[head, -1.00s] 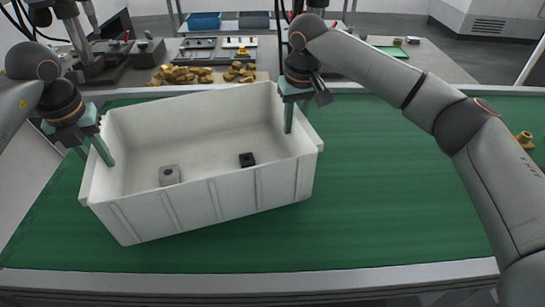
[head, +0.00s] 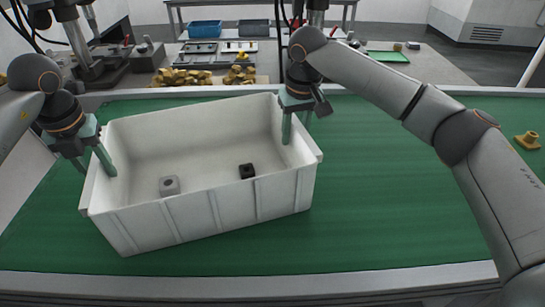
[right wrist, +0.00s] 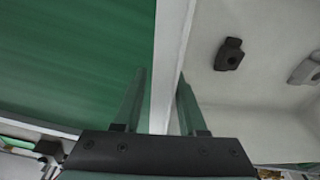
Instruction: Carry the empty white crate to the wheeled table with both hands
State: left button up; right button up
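The white crate (head: 215,212) is over the green surface, at the left and middle of the head view. It is not empty: a grey block (head: 169,186) and a black block (head: 247,171) lie on its floor. My left gripper (head: 97,170) straddles the left wall, and my right gripper (head: 296,133) straddles the right wall near the back. In the right wrist view the crate wall (right wrist: 172,40) runs between the fingers of my right gripper (right wrist: 162,75). Whether the crate's bottom touches the surface is unclear. I cannot identify the wheeled table.
The green surface (head: 400,215) is clear to the right, apart from a brass-coloured piece (head: 527,140) near the right edge. Its metal front edge (head: 300,280) runs close below the crate. Behind is a bench with brass parts (head: 182,77), a blue bin (head: 205,29) and a green tray (head: 388,57).

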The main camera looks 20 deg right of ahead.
pick_arm(q)
jog(key=shift+o, duration=0.9)
pick_arm(e)
jog(key=shift+o, duration=0.9)
jog(key=shift+a, duration=0.1)
pick_arm(q)
jog(key=r, duration=0.4)
jog(key=s+r, duration=0.1)
jog(key=r, duration=0.6)
jog(key=shift+s+r, duration=0.35)
pick_arm(e)
jog(key=shift+r, duration=0.25)
jog(key=r, duration=0.3)
jog(key=s+r, duration=0.1)
jog(key=r, duration=0.7)
jog(key=shift+s+r, duration=0.25)
jog(key=shift+s, duration=0.15)
pick_arm(q)
jog(key=shift+r, duration=0.1)
jog(key=shift+s, duration=0.1)
pick_arm(e)
jog(key=shift+f, duration=0.1)
